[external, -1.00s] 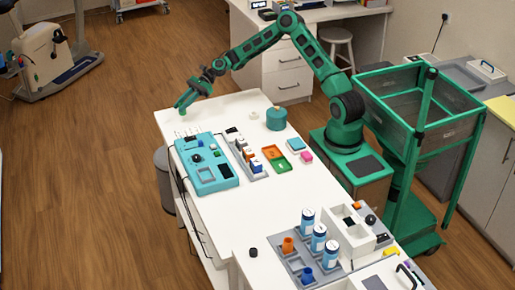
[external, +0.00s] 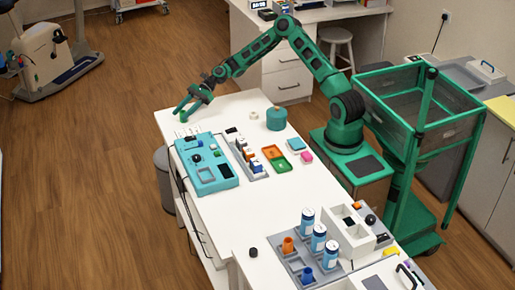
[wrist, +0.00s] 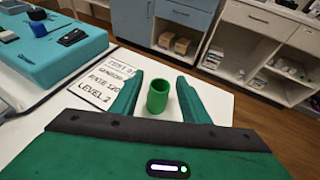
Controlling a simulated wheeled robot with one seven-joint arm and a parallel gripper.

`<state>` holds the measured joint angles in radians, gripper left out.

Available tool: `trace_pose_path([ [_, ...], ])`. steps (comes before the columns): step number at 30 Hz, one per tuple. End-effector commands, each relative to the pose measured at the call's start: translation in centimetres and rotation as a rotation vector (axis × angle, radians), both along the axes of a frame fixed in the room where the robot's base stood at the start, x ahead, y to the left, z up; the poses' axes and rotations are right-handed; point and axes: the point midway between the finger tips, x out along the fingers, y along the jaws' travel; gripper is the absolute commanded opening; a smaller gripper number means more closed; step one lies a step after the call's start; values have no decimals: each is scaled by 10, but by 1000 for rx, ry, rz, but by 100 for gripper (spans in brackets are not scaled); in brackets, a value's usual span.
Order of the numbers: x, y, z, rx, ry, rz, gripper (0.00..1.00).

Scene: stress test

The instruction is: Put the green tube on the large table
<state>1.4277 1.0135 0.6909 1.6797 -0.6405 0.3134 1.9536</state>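The green tube (wrist: 157,97) is a short hollow cylinder, upright over the white table (wrist: 215,105), near its far end. It shows small between my fingers in the external view (external: 184,118). My gripper (wrist: 157,88) is open, with one green finger on each side of the tube. White gaps show between the tube and both fingers. The large white table (external: 245,215) runs from the far left toward the front. Whether the tube's base rests on the tabletop is hard to tell.
A printed label (wrist: 103,83) lies left of the tube. A turquoise device (external: 207,172) is close by on the table. A teal cylinder (external: 276,119) and a cream roll (external: 253,115) stand farther right. The table's middle has bare space.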

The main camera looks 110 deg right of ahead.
Motion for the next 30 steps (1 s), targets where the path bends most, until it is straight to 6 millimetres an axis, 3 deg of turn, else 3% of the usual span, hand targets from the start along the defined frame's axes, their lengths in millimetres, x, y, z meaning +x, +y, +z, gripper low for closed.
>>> trace_pose_path([
  [8, -15, -7, 9, -1, 1, -2, 42],
  [21, -85, -36, 40, -2, 0, -1, 42],
  [27, -100, -41, 47, -1, 1, 1, 42],
  [30, -100, -33, 46, -24, 16, 24, 42],
])
